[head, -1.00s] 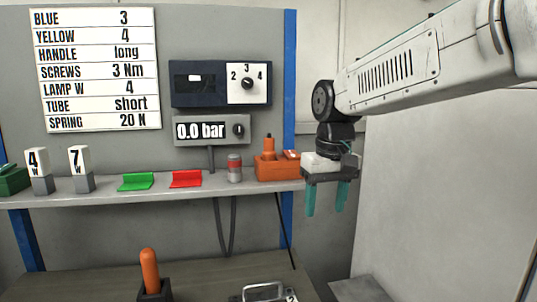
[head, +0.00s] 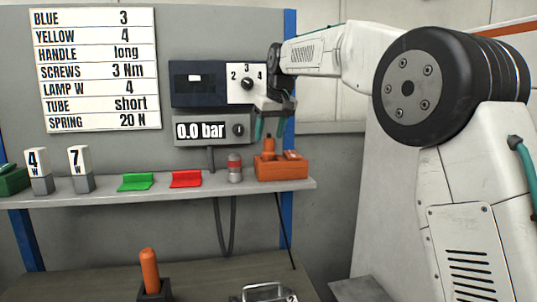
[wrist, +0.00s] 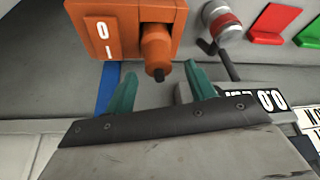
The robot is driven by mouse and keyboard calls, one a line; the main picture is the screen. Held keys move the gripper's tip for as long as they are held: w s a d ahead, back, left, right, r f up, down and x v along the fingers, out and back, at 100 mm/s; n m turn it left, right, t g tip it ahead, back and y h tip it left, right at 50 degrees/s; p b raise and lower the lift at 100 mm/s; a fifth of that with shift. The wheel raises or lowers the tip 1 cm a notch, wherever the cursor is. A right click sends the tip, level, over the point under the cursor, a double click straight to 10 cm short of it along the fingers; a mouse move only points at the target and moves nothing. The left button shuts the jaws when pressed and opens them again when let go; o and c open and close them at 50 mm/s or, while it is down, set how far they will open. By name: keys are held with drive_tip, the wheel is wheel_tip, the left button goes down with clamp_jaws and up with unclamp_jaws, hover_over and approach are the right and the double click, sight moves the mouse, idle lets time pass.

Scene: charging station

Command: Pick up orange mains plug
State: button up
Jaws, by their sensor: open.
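The orange mains plug (head: 269,146) stands upright in an orange socket box (head: 281,168) at the right end of the shelf. In the wrist view the plug (wrist: 157,47) shows its dark tip towards me, beside the box's 0/I switch. My gripper (head: 269,129) is open and points down above the plug. In the wrist view the teal fingertips (wrist: 162,70) lie one on each side of the plug's tip, with gaps on both sides. I cannot tell how far down the fingers reach along it. Nothing is held.
A red-banded grey cylinder (head: 235,168) stands just left of the box, then a red (head: 186,179) and a green holder (head: 137,182). The pressure display (head: 211,130) and dial panel (head: 220,84) are on the wall close behind my gripper. A blue post (head: 289,60) stands at the right.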

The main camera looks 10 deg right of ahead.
sight(268, 145)
drive_tip(key=x, duration=0.5)
drive_tip(key=shift+s+d, duration=0.1)
drive_tip(key=c, duration=1.1)
